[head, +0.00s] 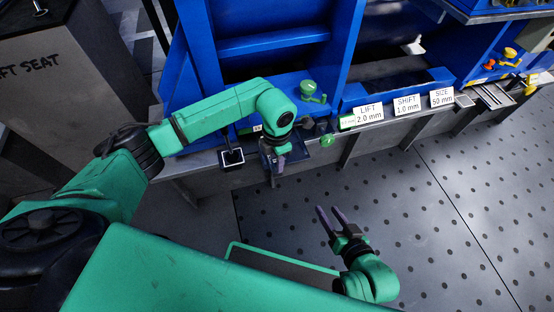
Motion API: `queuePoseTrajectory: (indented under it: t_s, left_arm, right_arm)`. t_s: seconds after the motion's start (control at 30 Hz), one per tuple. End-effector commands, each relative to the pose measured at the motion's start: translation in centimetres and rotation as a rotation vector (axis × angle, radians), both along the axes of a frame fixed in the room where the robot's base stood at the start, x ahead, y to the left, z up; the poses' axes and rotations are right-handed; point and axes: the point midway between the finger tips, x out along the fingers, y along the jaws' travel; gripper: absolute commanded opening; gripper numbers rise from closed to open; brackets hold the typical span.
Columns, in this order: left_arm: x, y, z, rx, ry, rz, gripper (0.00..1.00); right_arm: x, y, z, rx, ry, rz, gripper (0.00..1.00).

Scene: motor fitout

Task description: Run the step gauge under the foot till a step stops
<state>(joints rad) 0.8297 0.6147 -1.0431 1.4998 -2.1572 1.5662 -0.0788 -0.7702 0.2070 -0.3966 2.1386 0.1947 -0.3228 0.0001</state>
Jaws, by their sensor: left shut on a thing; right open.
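My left gripper (274,170) points down at the front edge of the blue machine frame. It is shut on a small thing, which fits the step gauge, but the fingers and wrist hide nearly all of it. The foot is not clear to me; the dark parts beside the gripper at the frame's base are too small to tell apart. I cannot tell whether the held thing touches anything. My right gripper (329,209) is open and empty, over the perforated floor to the right and in front of the left one.
The blue frame (270,44) stands on a grey ledge. White cards read LIFT 2.0 mm (368,113), SHIFT 1.0 mm (406,104) and SIZE 50 mm (441,97). A green knob (327,140) and a small dark square holder (232,158) flank the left gripper. The floor (430,220) is clear.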

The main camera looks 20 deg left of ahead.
Motion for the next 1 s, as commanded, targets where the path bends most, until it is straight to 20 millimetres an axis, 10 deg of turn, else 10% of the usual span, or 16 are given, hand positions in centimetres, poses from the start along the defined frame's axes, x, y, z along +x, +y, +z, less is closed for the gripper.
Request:
queuePoseTrajectory:
  t_s: [0.27,0.3,0.37,0.83,1.0]
  left_arm:
    - [0.1,0.0,-0.3,-0.001,-0.003,0.0,0.0]
    - [0.1,0.0,-0.2,-0.001,-0.003,0.0,0.46]
    - [0.1,0.0,-0.2,-0.001,-0.003,0.0,0.65]
    - [0.0,0.0,-0.4,0.001,0.001,0.0,0.65]
    - [0.1,0.0,4.0,0.0,-0.004,0.0,0.65]
  right_arm:
    - [0.0,0.0,-0.4,0.0,0.001,0.0,0.5]
    - [-0.1,0.0,-0.3,-0.001,0.002,0.001,0.5]
    - [-0.1,0.0,-0.3,-0.001,0.002,0.001,0.5]
    - [-0.3,0.5,-0.1,0.033,-0.034,-0.01,0.5]
    - [0.3,-1.1,1.1,-0.063,0.072,0.016,0.5]
